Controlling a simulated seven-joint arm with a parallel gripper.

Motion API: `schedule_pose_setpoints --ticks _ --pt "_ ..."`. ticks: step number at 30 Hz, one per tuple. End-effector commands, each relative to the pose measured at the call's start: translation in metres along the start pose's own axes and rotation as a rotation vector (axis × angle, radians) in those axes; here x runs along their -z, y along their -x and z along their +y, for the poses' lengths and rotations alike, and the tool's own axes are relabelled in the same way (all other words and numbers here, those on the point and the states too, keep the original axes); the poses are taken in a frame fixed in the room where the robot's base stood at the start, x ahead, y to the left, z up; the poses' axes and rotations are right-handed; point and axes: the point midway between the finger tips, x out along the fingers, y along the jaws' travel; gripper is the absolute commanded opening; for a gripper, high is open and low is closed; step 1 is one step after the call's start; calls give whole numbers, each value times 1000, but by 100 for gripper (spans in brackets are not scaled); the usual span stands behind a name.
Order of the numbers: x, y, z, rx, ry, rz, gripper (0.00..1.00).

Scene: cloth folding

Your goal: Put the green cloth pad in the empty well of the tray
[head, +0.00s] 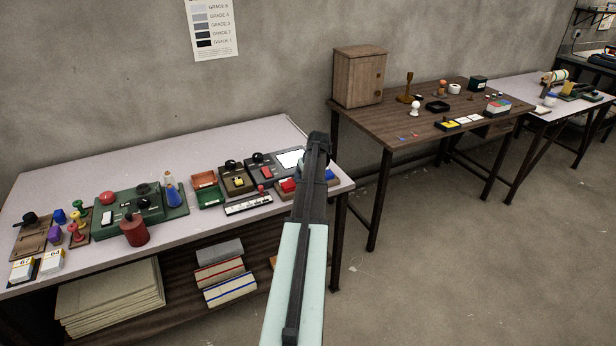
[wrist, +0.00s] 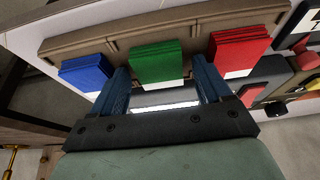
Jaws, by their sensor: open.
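The green cloth pad (wrist: 158,61) shows in the wrist view as a folded stack with a white patch at its lower edge. It lies at the middle of a brown tray (wrist: 118,30), between a blue pad (wrist: 86,72) and a red pad (wrist: 238,50). My gripper (wrist: 161,66) is open and empty, with one blue finger on each side of the green pad. Whether the fingers touch it, I cannot tell. I cannot make out an empty well. In the head view my arm hides the green pad; the red pad shows beside it.
The pale table (head: 262,139) holds a green board with devices (head: 112,217), a red and green box (head: 204,180) and a dark device (head: 238,180) left of my arm. A darker wooden table (head: 380,117) stands to the right. Paper stacks lie on the shelf below.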

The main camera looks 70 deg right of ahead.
Motion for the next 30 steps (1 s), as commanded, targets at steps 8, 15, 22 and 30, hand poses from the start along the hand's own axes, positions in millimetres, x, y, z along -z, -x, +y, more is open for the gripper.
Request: schedule_pose_setpoints --ticks 8,15,22,30 --pt "1 12 0 -1 0 1 78" --pt "1 53 0 -1 0 2 78" --pt "1 91 0 -1 0 1 78" --pt "1 118 0 0 0 0 78"
